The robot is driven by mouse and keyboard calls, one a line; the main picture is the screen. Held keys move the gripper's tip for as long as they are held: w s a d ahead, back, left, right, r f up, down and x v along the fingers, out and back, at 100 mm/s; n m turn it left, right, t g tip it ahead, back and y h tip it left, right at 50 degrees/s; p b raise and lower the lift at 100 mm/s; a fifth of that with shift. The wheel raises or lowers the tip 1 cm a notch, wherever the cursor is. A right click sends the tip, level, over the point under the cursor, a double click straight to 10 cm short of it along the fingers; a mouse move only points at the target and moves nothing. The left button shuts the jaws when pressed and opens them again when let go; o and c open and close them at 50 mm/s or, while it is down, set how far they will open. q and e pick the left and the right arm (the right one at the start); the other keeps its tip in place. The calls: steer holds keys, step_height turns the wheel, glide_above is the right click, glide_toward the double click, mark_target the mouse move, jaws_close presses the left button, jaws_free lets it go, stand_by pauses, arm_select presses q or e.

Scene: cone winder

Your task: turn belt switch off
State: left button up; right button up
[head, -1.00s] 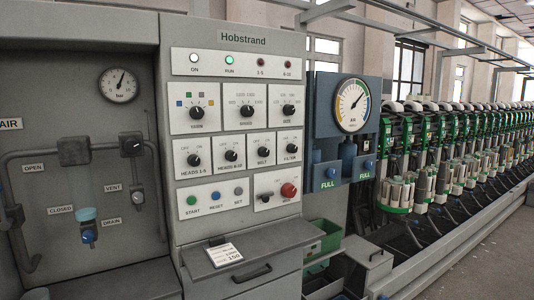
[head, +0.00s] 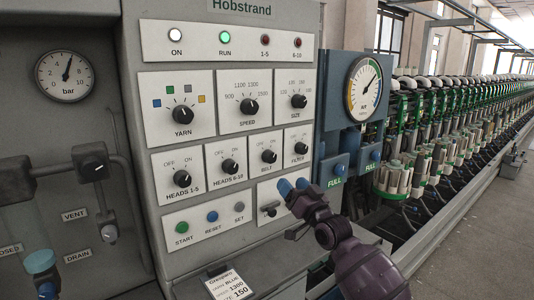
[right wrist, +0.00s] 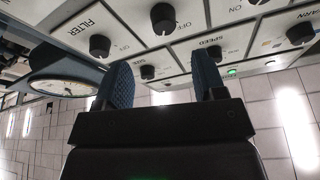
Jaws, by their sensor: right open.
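The belt switch (head: 268,157) is a black round knob on a white plate marked OFF and ON, in the lower knob row between HEADS 6-10 and FILTER. Its pointer is too small to read surely. My right gripper (head: 292,186), with blue fingertips, is in front of the panel just below and right of the belt knob, apart from it. In the right wrist view its two blue fingers (right wrist: 165,82) stand apart with nothing between them. A black knob, seemingly the belt one (right wrist: 163,18), is above them. My left gripper is not in view.
The filter knob (head: 299,148) is close to the right of the belt knob, and the heads 6-10 knob (head: 229,167) to its left. The start, reset and set buttons (head: 212,216) are below. A card (head: 226,284) lies on the ledge. A blue gauge unit (head: 350,105) stands at the right.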

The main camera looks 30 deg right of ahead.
mark_target(273, 160)
steer(key=shift+m, duration=0.3)
steer(key=x, duration=0.6)
steer(key=r+p+x, duration=0.1)
steer(key=x, duration=0.2)
steer(key=shift+a, duration=0.1)
steer(key=shift+w+r, duration=0.15)
steer(key=shift+w, duration=0.3)
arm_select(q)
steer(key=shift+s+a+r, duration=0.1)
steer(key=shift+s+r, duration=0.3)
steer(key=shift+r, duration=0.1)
arm_select(e)
steer(key=shift+c, duration=0.3)
steer(key=c, duration=0.9)
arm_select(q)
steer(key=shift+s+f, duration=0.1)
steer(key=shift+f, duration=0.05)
arm_select(e)
steer(key=shift+o, duration=0.2)
